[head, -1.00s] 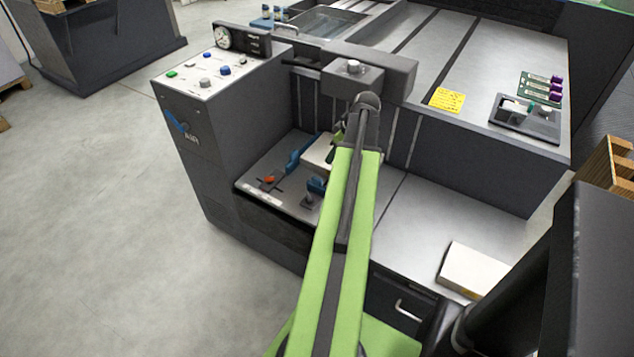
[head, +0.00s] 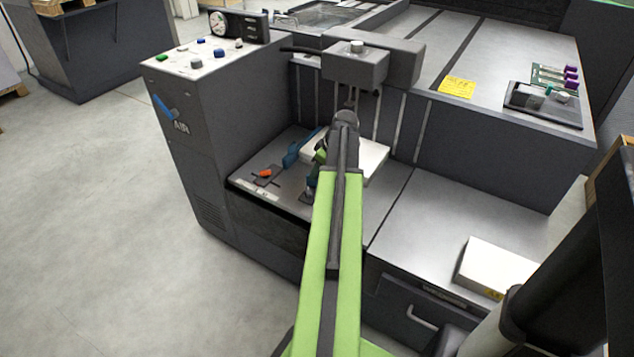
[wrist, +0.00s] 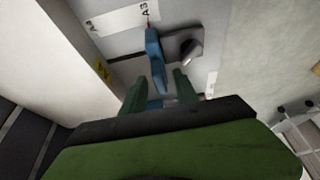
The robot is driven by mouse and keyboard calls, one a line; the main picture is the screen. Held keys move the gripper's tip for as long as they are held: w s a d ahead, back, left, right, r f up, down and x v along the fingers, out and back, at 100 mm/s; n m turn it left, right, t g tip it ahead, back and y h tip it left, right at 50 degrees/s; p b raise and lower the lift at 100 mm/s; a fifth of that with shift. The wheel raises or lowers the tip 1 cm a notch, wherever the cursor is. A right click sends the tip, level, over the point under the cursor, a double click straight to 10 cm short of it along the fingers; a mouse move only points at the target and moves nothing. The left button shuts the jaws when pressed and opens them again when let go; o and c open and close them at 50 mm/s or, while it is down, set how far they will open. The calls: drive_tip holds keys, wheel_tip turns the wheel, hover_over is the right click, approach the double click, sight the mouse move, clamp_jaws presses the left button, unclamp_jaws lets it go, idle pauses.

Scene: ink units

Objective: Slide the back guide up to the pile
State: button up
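The pile is a white stack of paper (head: 372,160) on the machine's metal bed, partly behind my arm. It also shows as a pale block at the left of the wrist view (wrist: 72,42). One blue guide (head: 293,153) lies left of the pile, near an orange knob. Another blue guide (head: 312,182) is mostly hidden by my arm. In the wrist view a blue guide (wrist: 153,50) stands between the fingers of my gripper (wrist: 159,78), beside a grey knob (wrist: 190,50). The fingers are apart, with a gap on the right. I cannot tell whether they touch it.
A scale marked A4 and A3 (wrist: 125,20) lies beyond the guide. A grey block (head: 356,66) overhangs the bed behind the pile. A control cabinet (head: 200,110) stands left. Another white stack (head: 495,267) lies on the right-hand table, whose middle is clear.

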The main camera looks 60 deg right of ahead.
drive_tip(key=shift+f, duration=0.15)
clamp_jaws()
idle(1.4)
